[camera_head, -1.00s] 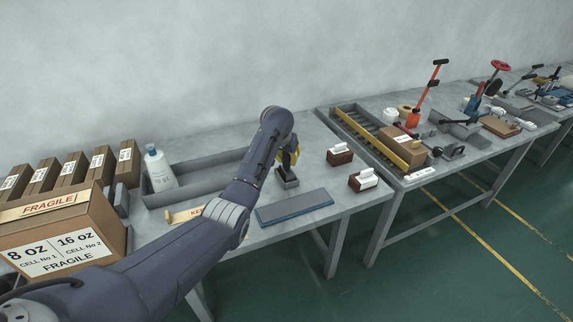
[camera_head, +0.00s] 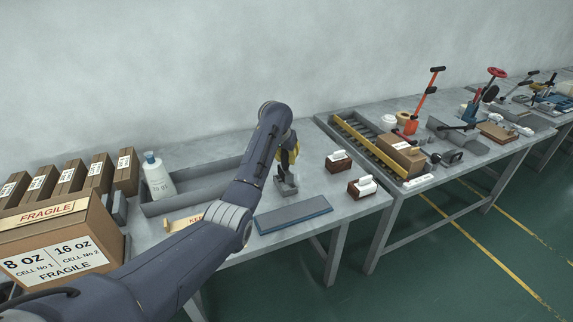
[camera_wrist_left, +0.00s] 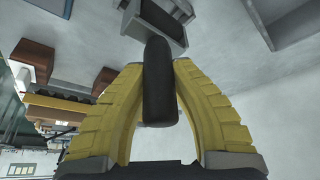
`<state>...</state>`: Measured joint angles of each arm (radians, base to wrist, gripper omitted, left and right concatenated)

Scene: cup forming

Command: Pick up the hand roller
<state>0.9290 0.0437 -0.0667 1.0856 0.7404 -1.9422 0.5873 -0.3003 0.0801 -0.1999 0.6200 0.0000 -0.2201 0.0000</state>
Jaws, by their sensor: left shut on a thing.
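My left gripper (camera_wrist_left: 160,95) has yellow fingers and is shut on the black handle (camera_wrist_left: 160,80) of the hand roller, one finger on each side of it. In the left wrist view the handle's far end meets a grey boxy part (camera_wrist_left: 158,22). I cannot tell whether this is the roller's own head or a holder around it. In the head view the left gripper (camera_head: 291,160) is mostly hidden behind my forearm, just above the grey lower part (camera_head: 286,185) at the table. The right gripper is not in view.
A blue-grey mat (camera_head: 293,214) lies in front of the roller. Two brown boxes with white tops, one farther back (camera_head: 338,162) and one nearer (camera_head: 362,187), stand to the right. A long grey tray (camera_head: 205,181) with a white bottle (camera_head: 157,176) is at left.

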